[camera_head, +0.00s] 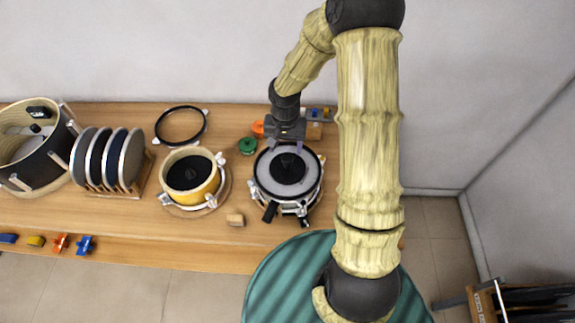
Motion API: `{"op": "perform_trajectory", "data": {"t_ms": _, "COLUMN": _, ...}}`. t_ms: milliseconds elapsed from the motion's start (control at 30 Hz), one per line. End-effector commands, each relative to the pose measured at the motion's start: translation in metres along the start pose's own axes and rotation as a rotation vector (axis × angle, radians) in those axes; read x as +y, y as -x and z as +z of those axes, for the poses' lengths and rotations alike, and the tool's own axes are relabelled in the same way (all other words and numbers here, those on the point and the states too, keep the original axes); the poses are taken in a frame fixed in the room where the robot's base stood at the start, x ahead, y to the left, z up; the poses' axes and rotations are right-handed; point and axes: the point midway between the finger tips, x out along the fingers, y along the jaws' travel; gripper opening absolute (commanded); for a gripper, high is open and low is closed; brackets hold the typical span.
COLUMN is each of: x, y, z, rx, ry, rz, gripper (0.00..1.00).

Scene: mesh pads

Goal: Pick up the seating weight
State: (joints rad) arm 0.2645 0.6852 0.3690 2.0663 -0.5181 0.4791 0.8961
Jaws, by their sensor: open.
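What looks like the seating weight (287,174), a black disc with a raised knob in its middle, lies on the pale round head of a drum (262,187) with a metal rim and clamps. My gripper (285,147) points down at the far side of this drum, its two pale fingertips apart with nothing seen between them. It is over or just behind the far edge of the black disc. I cannot tell how high the fingertips are above it. The gripper partly covers the drum's far rim.
On the wooden table (130,232), a yellow drum (190,178), a rack of discs (110,160), a black hoop (181,125) and a large drum (45,155) stand to the left. A green knob (248,145) and orange piece (258,128) sit close to my gripper.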

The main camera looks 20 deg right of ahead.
Motion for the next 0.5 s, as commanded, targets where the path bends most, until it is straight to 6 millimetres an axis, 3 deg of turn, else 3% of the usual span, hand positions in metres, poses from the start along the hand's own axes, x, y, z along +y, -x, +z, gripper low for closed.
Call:
{"op": "perform_trajectory", "data": {"t_ms": 200, "x": 0.000, "y": -0.029, "z": 0.001, "rx": -0.003, "ry": 0.002, "rz": 0.001, "gripper": 0.61}}
{"op": "perform_trajectory", "data": {"t_ms": 500, "x": 0.000, "y": -0.036, "z": 0.000, "rx": 0.000, "ry": 0.000, "rz": 0.000, "gripper": 0.61}}
